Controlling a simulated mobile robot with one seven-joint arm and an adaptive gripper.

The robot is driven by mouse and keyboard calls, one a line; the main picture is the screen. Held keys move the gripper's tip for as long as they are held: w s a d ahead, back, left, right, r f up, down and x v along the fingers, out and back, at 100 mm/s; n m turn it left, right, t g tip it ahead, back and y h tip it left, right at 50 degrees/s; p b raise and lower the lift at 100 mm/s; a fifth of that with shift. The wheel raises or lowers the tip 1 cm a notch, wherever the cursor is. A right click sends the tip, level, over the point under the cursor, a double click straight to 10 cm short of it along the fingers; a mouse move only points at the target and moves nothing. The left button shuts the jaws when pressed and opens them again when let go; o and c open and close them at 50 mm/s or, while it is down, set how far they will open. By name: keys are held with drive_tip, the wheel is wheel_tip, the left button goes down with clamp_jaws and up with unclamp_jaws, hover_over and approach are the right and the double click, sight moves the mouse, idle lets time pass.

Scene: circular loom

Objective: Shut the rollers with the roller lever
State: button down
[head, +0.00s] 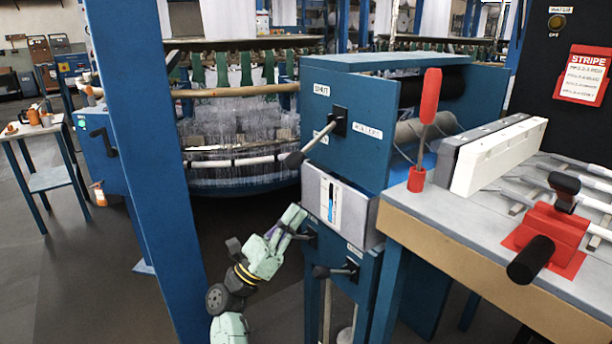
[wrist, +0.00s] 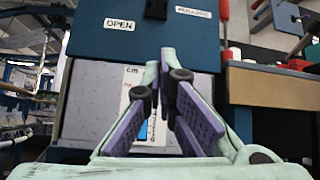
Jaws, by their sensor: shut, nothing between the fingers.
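The roller lever (head: 318,142) is a black-mounted metal rod with a dark knob on the front of the blue roller housing (head: 365,155). It slants down and left from its pivot, its rod passing by a partly hidden label below the SHUT label (head: 321,90). The wrist view shows the dark pivot (wrist: 156,9) at the top edge, with the OPEN label (wrist: 119,25) to its left and ROLLERS label (wrist: 193,12) to its right. My gripper (head: 299,228) is low, below the knob, apart from the lever. Its fingers (wrist: 163,75) are shut and empty before the grey panel.
A blue post (head: 150,150) stands left of my arm. A bench (head: 470,240) with a red-handled tool (head: 427,110) is at right.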

sight(310, 144)
drive_tip(key=shift+r, duration=0.15)
drive_tip(key=p+x, duration=0.4)
drive_tip(key=x, duration=0.7)
drive_tip(key=shift+s+a+r+p, duration=0.2)
drive_tip(key=shift+s+a+p, duration=0.3)
drive_tip(key=shift+a, duration=0.45)
drive_tip(key=shift+s+a+r+p, duration=0.25)
drive_tip(key=shift+s+a, duration=0.35)
drive_tip(key=shift+a, duration=0.35)
